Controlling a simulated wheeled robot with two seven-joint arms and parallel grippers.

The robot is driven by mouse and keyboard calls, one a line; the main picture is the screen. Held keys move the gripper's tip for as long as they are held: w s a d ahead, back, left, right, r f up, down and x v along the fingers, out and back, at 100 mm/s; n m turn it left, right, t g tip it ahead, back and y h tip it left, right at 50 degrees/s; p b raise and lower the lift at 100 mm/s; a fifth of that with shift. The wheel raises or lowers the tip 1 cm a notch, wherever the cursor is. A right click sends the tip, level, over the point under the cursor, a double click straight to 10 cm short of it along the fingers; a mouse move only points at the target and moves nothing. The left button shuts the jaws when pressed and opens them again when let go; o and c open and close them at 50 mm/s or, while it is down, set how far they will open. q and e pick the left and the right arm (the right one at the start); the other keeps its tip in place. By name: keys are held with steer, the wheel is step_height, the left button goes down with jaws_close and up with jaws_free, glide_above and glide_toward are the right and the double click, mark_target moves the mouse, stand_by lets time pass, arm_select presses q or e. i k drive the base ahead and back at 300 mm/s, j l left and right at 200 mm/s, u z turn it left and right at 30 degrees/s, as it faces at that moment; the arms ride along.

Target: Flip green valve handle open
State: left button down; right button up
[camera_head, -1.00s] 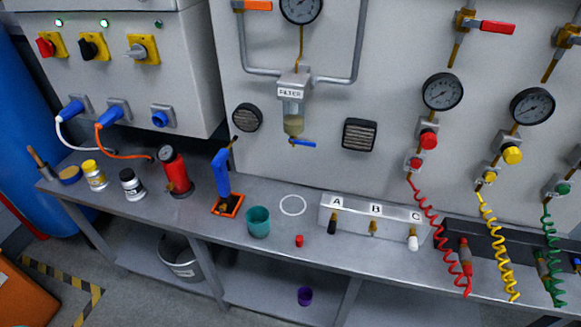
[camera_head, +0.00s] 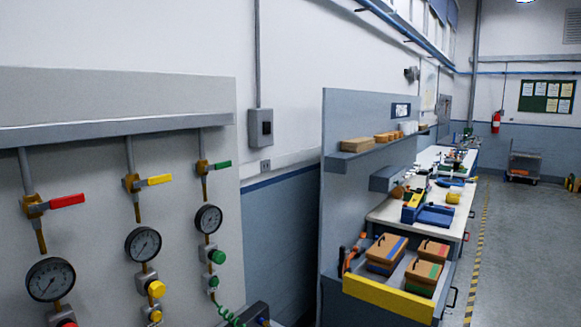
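The green valve handle (camera_head: 223,165) is on the rightmost pipe of the wall panel, at the left of the head view. It sticks out sideways to the right from its brass valve body (camera_head: 203,168), across the vertical pipe. Below it are a round gauge (camera_head: 208,220) and a green knob (camera_head: 217,257). The yellow valve handle (camera_head: 159,180) and the red valve handle (camera_head: 68,201) stick out to the right in the same way on the pipes to its left. Neither of my grippers is in view.
A grey divider panel (camera_head: 340,200) stands right of the valve panel, with a wall gap between. Beyond it are a workbench (camera_head: 395,208) and a yellow-fronted tray (camera_head: 388,298) holding several brown boxes. Open floor (camera_head: 510,250) lies at the far right.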

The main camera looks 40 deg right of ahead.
mark_target(227, 163)
steer(key=z, duration=0.7)
